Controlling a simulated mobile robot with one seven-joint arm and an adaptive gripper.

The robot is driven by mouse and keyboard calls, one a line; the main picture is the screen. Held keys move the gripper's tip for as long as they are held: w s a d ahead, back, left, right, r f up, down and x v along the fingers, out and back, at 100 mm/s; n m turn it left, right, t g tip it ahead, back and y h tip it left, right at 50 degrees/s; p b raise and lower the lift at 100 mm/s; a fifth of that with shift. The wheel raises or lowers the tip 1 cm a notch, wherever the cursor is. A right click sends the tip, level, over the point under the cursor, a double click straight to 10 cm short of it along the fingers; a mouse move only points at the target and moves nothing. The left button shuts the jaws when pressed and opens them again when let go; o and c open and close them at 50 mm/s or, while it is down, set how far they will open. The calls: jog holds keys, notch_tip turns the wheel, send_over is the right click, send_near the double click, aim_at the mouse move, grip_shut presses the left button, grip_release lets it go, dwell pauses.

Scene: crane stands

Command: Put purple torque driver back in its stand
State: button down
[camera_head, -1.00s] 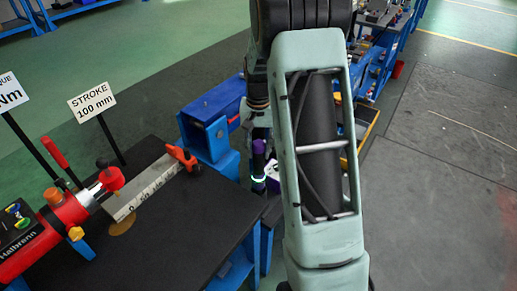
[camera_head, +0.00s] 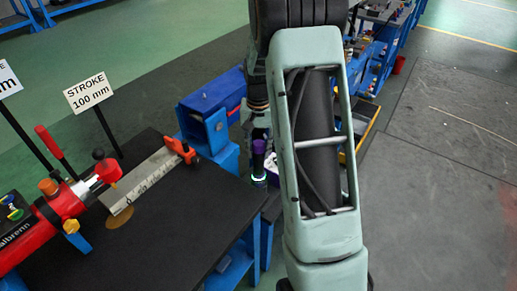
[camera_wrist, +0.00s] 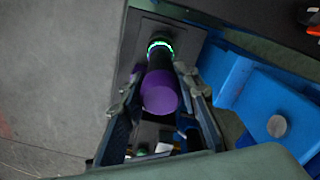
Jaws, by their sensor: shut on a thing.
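The purple torque driver (camera_wrist: 161,92) has a purple grip, a glowing green-white ring and a dark shaft end. In the wrist view it sits between the two fingers of my gripper (camera_wrist: 158,88), which is shut on it. Its dark end points away from the wrist toward a dark grey surface (camera_wrist: 148,35); I cannot tell whether it touches. In the head view the driver (camera_head: 259,148) shows upright just left of my arm, beyond the black table's right corner. My fingers are mostly hidden there. I cannot make out the stand clearly.
A blue beam (camera_head: 212,112) stands close behind the driver. Blue benches with tools run back at right. Grey floor at right is open.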

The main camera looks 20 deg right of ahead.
aim_at(258, 143)
jog(key=shift+f+b, duration=0.45)
jog(key=shift+f, duration=0.3)
jog(key=c, duration=1.5)
grip_release()
jog(key=shift+r, duration=0.1)
jog(key=shift+o, duration=0.5)
jog(key=shift+r+p, duration=1.85)
jog(key=shift+r, duration=0.65)
